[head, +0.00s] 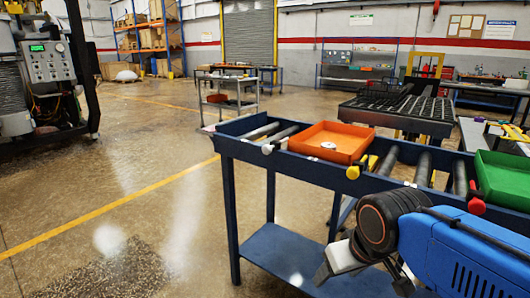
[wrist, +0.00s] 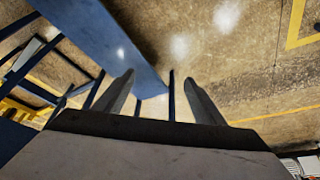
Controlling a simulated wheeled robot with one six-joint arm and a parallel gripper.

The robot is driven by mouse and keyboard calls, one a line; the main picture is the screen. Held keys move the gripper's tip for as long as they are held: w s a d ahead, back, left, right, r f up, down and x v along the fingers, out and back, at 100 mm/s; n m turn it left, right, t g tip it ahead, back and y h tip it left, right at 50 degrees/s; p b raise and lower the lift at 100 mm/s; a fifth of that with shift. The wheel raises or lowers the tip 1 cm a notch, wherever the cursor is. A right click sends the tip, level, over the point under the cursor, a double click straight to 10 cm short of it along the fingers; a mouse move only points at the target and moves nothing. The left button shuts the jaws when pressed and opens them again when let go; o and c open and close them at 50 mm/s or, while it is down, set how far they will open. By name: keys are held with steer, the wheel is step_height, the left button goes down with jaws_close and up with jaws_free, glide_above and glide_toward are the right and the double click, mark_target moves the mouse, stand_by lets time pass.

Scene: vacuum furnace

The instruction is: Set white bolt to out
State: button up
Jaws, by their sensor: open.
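A white-ended piece (head: 267,149) sits at the front left edge of the blue cart (head: 229,151) in the head view; it may be the white bolt, but it is too small to tell its position. My gripper (head: 358,280) is low in front of the cart's right half, below the top rail and well away from that piece. In the wrist view my gripper (wrist: 162,95) is open, its two grey fingers apart with nothing between them. The white-ended piece is not seen in the wrist view.
Along the cart's front edge are a yellow end (head: 353,172) and a red end (head: 476,206). An orange tray (head: 345,153) and a green tray (head: 504,178) rest on top. The cart's lower shelf (head: 275,255) is near my gripper.

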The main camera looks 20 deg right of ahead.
steer(key=c, duration=0.4)
steer(key=shift+w+r, duration=0.25)
steer(key=shift+r, duration=0.05)
steer(key=shift+c, duration=0.3)
step_height(320, 180, up, 31)
steer(key=m+h, duration=0.2)
steer(key=m, duration=0.9)
glide_above(267, 146)
steer(key=s+a, duration=0.3)
steer(key=s, duration=0.3)
steer(key=x, duration=1.6)
steer(key=shift+s+d+f, duration=0.15)
steer(key=shift+f, duration=0.05)
